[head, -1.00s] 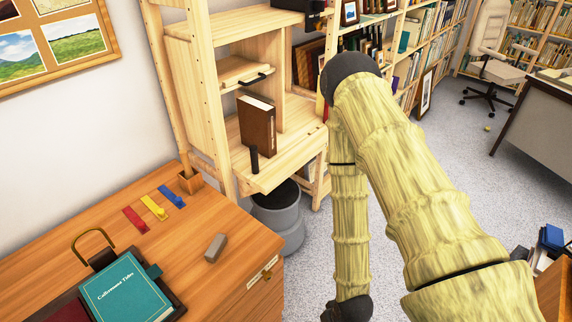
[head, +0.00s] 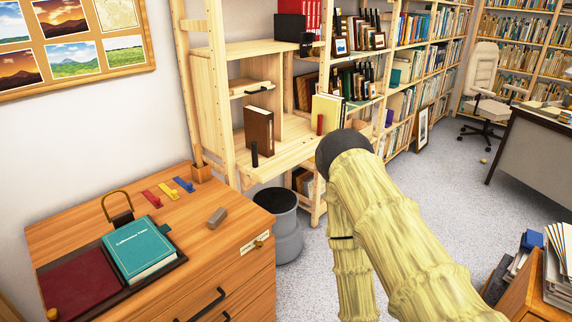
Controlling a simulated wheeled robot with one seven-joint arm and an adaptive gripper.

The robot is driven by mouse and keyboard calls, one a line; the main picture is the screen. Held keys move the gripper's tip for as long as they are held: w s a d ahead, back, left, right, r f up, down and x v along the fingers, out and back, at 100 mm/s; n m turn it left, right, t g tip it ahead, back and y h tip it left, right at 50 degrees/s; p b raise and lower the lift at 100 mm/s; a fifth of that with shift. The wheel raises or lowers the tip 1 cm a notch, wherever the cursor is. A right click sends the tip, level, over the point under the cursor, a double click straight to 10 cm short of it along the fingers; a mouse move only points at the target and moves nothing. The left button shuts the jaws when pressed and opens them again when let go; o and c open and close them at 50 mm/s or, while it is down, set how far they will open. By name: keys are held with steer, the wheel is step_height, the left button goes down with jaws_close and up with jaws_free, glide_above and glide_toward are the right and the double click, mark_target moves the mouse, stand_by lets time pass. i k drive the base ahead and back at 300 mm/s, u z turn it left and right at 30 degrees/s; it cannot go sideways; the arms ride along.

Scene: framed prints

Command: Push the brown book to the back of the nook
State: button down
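The brown book (head: 259,129) stands upright on the fold-down board of the pale wooden shelf unit, in front of the open nook (head: 243,104). A small dark upright peg (head: 254,154) stands at the board's front left, just in front of the book. My arm, textured like yellow wood, reaches in from the lower right and bends at a dark joint right of the board. My gripper is not in view; the arm's far part drops out of the bottom of the picture. Nothing of mine touches the book.
A wooden cabinet (head: 120,239) at the left front carries a teal book (head: 138,248), a tray and colored clips. A grey bin (head: 279,223) stands under the board. Cream books (head: 327,113) stand right of the nook. Carpet is clear at the middle right.

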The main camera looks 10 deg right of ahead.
mark_target(259, 123)
steer(key=k, duration=0.75)
steer(key=z, duration=1.2)
steer(key=i, duration=2.55)
steer(key=u, duration=1.7)
